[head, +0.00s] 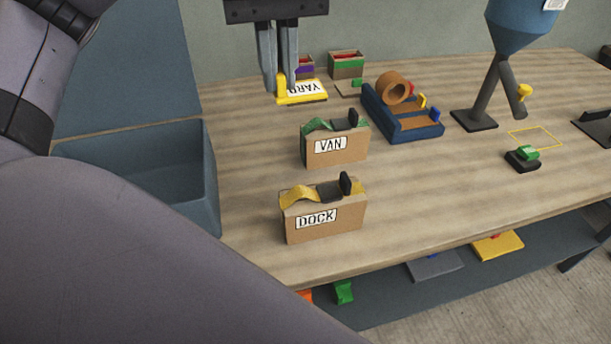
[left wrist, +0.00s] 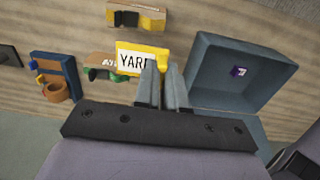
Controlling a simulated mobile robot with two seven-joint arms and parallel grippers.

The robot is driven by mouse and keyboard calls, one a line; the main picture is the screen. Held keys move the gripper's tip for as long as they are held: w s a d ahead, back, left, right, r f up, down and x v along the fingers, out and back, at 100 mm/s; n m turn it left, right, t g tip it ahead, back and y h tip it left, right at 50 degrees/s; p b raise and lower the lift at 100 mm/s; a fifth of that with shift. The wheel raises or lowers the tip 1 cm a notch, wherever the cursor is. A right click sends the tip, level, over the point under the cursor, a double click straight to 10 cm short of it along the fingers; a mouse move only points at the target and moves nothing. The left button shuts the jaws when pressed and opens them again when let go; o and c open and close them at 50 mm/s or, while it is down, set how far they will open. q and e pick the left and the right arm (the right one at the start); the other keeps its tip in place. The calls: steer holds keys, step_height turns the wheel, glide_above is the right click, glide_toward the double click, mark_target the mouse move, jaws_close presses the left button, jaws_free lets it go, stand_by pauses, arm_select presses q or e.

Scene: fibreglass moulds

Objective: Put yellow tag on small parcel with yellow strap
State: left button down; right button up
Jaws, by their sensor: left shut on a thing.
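My left gripper (head: 279,80) is shut on a yellow tag (head: 315,98) with a white label reading YARD. It holds the tag above the back left of the table. The tag and gripper (left wrist: 162,75) also show in the left wrist view, where the tag (left wrist: 158,53) partly covers a parcel. A small cardboard parcel with a yellow strap (head: 326,223) stands upright near the table's front, labelled DOCK, with a black clip on top. The gripper is behind it, apart from it. My right gripper is not in view.
A green-strapped parcel labelled VAN (head: 336,148) stands behind the DOCK parcel. A blue-grey bin (head: 185,185) is at the left. A blue tray (head: 405,125) with a tape roll, small boxes (head: 346,66) and a funnel stand (head: 474,120) are farther back.

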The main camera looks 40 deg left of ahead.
arm_select(q)
step_height(320, 180, down, 9)
steer(key=b, duration=0.3)
glide_above(286, 202)
step_height(286, 202, down, 6)
steer(key=shift+r, duration=0.1)
steer(key=shift+f, duration=2.4)
steer(key=shift+f, duration=0.15)
steer(key=c, duration=1.2)
jaws_free()
